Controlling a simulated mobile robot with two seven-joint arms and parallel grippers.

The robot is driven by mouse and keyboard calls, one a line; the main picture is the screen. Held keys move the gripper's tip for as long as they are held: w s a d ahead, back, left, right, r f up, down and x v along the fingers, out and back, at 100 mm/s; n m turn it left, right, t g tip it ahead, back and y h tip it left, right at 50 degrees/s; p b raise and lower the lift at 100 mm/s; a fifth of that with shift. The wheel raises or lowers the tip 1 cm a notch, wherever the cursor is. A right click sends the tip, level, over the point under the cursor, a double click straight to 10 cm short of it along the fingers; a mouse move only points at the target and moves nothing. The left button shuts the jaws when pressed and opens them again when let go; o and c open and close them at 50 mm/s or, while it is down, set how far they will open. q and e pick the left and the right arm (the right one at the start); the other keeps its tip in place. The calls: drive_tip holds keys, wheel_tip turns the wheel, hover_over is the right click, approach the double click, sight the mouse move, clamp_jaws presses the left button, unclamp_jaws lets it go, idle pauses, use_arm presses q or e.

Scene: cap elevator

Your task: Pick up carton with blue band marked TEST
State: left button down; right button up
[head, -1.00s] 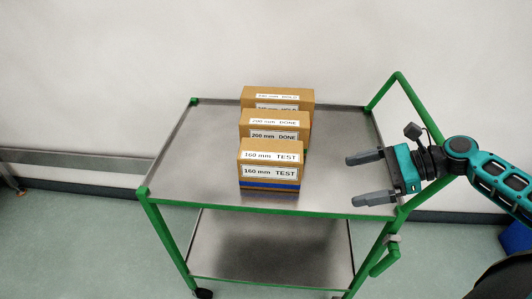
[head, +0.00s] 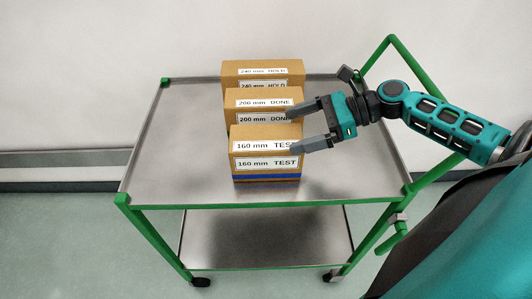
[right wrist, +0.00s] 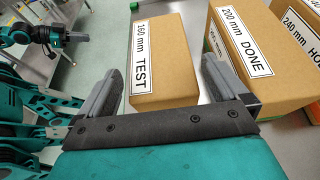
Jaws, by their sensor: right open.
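The carton marked 160 mm TEST (head: 266,152) stands at the front of a row of cartons on the cart's top shelf, with a blue band (head: 265,177) along its lower front. It also shows in the right wrist view (right wrist: 165,62), between and beyond the fingers. My right gripper (head: 303,127) is open and empty. In the head view its fingers point left and overlap the right side of the TEST carton and the DONE carton behind it. In the right wrist view the gripper (right wrist: 172,85) has a finger to each side of the TEST carton's near end. Contact cannot be told.
The 200 mm DONE carton (head: 250,106) stands close behind the TEST carton, and the 240 mm HOLD carton (head: 262,68) behind that. The steel cart top (head: 180,150) is clear to the left. A green rail (head: 420,70) rises on the right.

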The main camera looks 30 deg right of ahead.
sight(274, 137)
drive_tip(key=shift+b+x, duration=0.35)
drive_tip(key=shift+x, duration=2.45)
use_arm(q)
drive_tip(key=shift+w+f, duration=0.15)
drive_tip(key=shift+w, duration=0.25)
use_arm(e)
drive_tip(key=shift+s, duration=0.1)
drive_tip(key=c, duration=1.6)
use_arm(q)
drive_tip(key=shift+s+f, duration=0.1)
drive_tip(key=shift+s, duration=0.1)
use_arm(e)
drive_tip(key=shift+r, duration=0.15)
